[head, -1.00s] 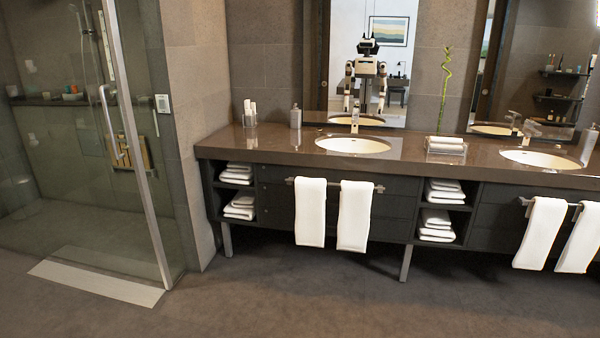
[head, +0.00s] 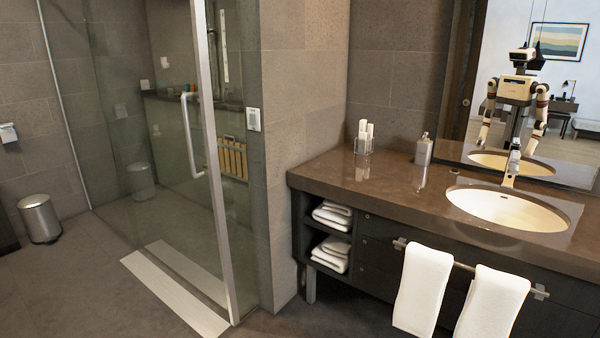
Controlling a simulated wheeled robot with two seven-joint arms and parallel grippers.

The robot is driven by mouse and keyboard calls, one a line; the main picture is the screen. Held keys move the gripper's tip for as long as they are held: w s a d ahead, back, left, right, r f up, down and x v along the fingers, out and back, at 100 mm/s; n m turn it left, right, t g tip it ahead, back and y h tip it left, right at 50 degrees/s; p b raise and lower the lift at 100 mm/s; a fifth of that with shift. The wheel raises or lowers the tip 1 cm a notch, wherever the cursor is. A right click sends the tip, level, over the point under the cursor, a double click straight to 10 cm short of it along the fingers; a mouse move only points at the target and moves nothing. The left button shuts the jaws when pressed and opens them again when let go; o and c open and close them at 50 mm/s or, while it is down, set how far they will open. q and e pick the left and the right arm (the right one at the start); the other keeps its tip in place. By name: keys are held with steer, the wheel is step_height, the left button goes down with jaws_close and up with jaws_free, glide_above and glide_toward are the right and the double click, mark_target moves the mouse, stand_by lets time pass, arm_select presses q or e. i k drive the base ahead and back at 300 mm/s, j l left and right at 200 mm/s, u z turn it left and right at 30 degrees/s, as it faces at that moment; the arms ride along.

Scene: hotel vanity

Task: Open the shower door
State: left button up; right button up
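The glass shower door (head: 150,190) stands at the left of the head view, with a metal frame edge (head: 217,190) down its right side. A vertical bar handle (head: 190,135) is fixed to the glass near that edge. The door looks shut, though the exact fit at its edge is hard to tell. Neither of my grippers shows directly in the head view. My reflection in the mirror is too small to tell the gripper states.
The vanity counter (head: 330,180) with a sink (head: 507,208) and hanging towels (head: 423,288) fills the right. A pale floor strip (head: 175,293) lies at the shower. A bin (head: 40,219) stands at far left. Floor left of the strip is clear.

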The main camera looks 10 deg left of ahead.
mark_target(185, 96)
steer(key=i+j+u, duration=0.2)
steer(key=i+u, duration=0.3)
steer(key=i+j+u, duration=0.1)
steer(key=i+u, duration=0.35)
steer(key=i+l+u, duration=0.1)
steer(key=i+u, duration=0.4)
steer(key=k, duration=0.1)
